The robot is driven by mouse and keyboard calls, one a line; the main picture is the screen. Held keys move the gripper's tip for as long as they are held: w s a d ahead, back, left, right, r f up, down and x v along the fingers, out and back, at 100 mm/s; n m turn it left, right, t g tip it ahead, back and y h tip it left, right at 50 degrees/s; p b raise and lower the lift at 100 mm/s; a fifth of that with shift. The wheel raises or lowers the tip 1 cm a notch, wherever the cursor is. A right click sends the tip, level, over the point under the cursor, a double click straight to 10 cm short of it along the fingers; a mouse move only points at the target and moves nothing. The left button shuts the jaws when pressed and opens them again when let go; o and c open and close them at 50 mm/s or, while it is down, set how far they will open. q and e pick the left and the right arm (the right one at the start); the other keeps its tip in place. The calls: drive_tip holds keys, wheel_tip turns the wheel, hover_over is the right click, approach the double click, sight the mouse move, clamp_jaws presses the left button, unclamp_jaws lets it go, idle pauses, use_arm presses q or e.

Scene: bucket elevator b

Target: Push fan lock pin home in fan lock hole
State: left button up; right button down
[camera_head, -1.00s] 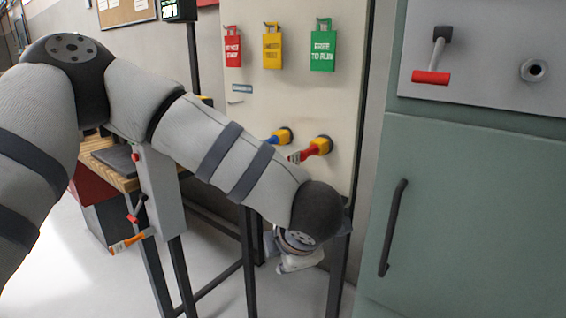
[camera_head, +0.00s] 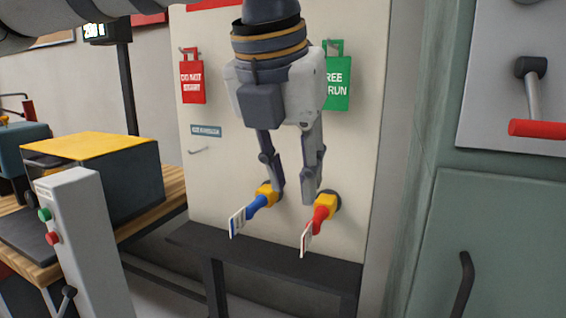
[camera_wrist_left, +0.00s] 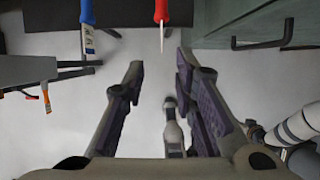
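No part in view is labelled as the fan lock pin or its hole, so I cannot tell which they are. Two pin-like handles with pale tags, one blue (camera_head: 258,201) and one red (camera_head: 319,217), sit in yellow collars low on the cream panel (camera_head: 217,168). Both handles also show at the top of the left wrist view, blue (camera_wrist_left: 87,12) and red (camera_wrist_left: 161,12). My left gripper (camera_head: 294,196) points down before the panel, fingers apart and empty, fingertips near the two collars. The fingers are also apart in the left wrist view (camera_wrist_left: 160,65). My right gripper is not visible.
A dark ledge (camera_head: 255,257) runs below the handles. Red (camera_head: 193,82) and green (camera_head: 337,92) tags hang above; my gripper covers the space between them. A green cabinet (camera_head: 490,220) with a red-handled lever (camera_head: 535,128) stands right. A grey button post (camera_head: 75,225) stands left.

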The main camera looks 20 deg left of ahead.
sight(312, 228)
use_arm(q)
drive_tip(key=x, duration=1.1)
drive_tip(key=shift+d+f, duration=0.1)
drive_tip(key=shift+f, duration=0.25)
clamp_jaws()
